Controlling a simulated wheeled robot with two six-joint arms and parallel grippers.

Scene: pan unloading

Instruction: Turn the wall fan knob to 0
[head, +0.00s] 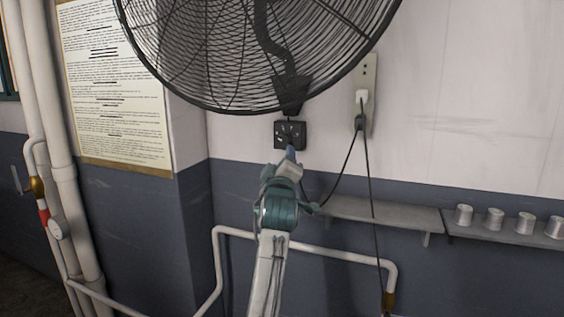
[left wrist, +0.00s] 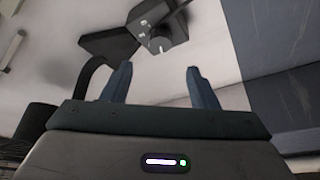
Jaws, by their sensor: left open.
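The wall fan (head: 245,50) hangs on the white wall at the top of the head view. Its black control box (head: 290,135) with the knob and markings sits just below the fan's mount. In the left wrist view the box (left wrist: 135,22) is at the top, with a knob (left wrist: 158,45) on its face. My left gripper (head: 291,152) is just below the box in the head view. In the left wrist view its two fingers (left wrist: 156,78) are apart and empty, short of the knob. The knob's exact setting is too small to read. My right gripper does not show.
A grey shelf (head: 380,214) and another with several metal cans (head: 494,220) are at right. A cord hangs from a wall socket (head: 366,90). White pipes (head: 310,247) run low on the wall. A notice board (head: 115,85) hangs at left.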

